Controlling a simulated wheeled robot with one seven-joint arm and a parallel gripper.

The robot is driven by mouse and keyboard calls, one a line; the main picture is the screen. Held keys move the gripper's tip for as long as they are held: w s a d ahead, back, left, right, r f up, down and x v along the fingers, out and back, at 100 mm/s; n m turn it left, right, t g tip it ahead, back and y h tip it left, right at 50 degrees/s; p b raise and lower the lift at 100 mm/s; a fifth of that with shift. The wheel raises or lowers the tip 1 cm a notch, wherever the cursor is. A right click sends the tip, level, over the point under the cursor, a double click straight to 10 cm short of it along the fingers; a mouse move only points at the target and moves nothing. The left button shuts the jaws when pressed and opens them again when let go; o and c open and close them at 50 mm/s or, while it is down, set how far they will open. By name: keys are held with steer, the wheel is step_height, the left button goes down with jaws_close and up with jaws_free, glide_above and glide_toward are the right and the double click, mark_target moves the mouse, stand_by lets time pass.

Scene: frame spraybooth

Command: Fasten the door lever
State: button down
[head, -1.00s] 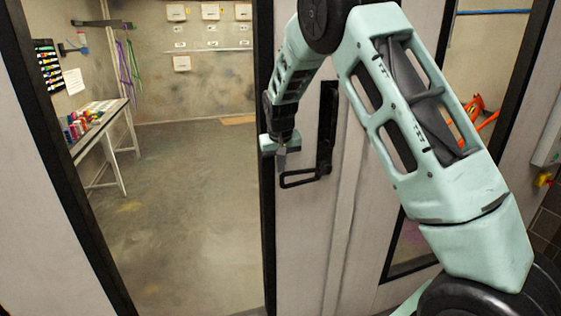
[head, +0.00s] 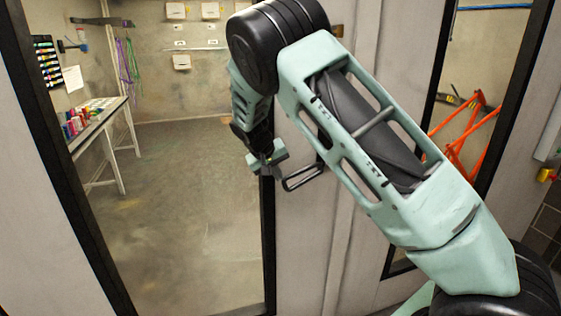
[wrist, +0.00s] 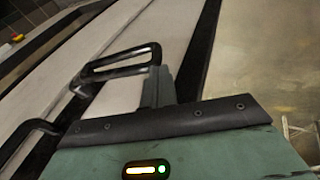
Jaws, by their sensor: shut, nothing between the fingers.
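The door lever is a black, elongated loop (head: 303,178) on a pale grey door panel (head: 300,245). Its right end is hidden behind my arm in the head view. My gripper (head: 268,170) is at the loop's left end, by the panel's black edge, empty with its fingers together. In the wrist view the loop (wrist: 120,70) lies just beyond and left of my fingers (wrist: 158,87). I cannot tell whether the fingers touch it. A second curved black bar (wrist: 28,132) shows at the wrist view's lower left.
A large black-edged opening or pane at left shows a room with a concrete floor (head: 190,210) and a side bench (head: 98,125) with coloured items. Orange frames (head: 465,135) stand behind the narrow window at right.

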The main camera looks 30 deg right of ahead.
steer(key=s+d+f+g+h+b, duration=0.1)
steer(key=d+f+h+b, duration=0.2)
steer(key=f+h+b, duration=0.2)
steer(key=s+d+f+n+g+h+b, duration=0.1)
steer(key=d+f+h+b, duration=0.3)
steer(key=f+b, duration=0.5)
steer(key=shift+f+h+b, duration=0.2)
steer(key=shift+h+b, duration=0.3)
steer(key=shift+b, duration=0.1)
steer(key=shift+s+d, duration=0.2)
steer(key=shift+w+a, duration=0.1)
